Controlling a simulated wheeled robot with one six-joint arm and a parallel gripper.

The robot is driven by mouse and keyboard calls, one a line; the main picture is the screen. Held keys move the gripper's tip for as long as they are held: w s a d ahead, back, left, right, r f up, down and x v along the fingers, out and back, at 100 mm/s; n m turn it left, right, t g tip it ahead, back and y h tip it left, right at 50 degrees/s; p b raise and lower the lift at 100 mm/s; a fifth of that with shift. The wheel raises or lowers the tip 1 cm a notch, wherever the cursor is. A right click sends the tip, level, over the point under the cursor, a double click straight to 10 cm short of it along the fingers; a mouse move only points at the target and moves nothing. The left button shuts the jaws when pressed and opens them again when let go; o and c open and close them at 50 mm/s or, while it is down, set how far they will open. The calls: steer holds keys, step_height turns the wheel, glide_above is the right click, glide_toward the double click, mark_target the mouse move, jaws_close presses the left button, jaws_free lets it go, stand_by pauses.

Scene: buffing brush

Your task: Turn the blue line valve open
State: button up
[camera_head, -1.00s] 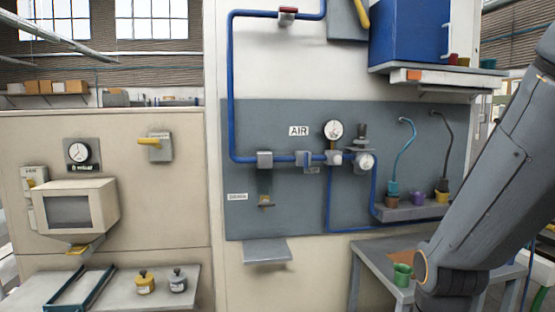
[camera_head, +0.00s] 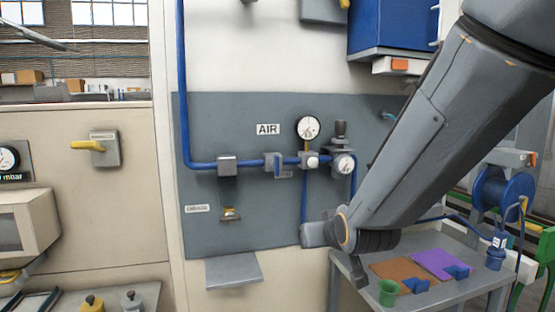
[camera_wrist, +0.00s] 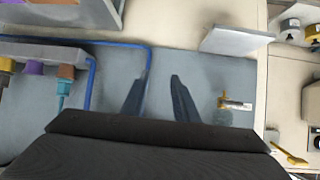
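The blue pipe (camera_head: 183,90) runs down the grey panel, then turns right below the AIR sign (camera_head: 268,129). A small valve with a blue handle (camera_head: 276,164) sits on its horizontal run; the handle appears to hang downward, across the pipe. In the wrist view my gripper (camera_wrist: 159,75) is open and empty, with two dark fingers apart in front of the panel. The blue pipe also shows there (camera_wrist: 120,44), left of the fingers. I cannot make out the valve handle in the wrist view. The head view does not show my fingers.
A small grey shelf (camera_head: 234,270) juts out below the panel. A brass-tipped fitting (camera_head: 231,214) hangs above it and shows right of my fingers in the wrist view (camera_wrist: 235,103). A grey table (camera_head: 440,292) with a green cup (camera_head: 388,292) stands at lower right.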

mark_target(278, 161)
steer(key=w+a+r+n+t+y, duration=0.1)
steer(key=a+r+t, duration=0.2)
steer(key=r, duration=0.5)
steer(key=w+a+r+t+y, duration=0.2)
steer(key=a+r+t, duration=0.15)
steer(key=r, duration=0.45)
steer(key=shift+g, duration=0.25)
steer(key=shift+p+x, duration=1.45)
steer(key=shift+x, duration=2.4)
steer(key=shift+a+f, duration=0.1)
steer(key=shift+c, duration=0.4)
jaws_close()
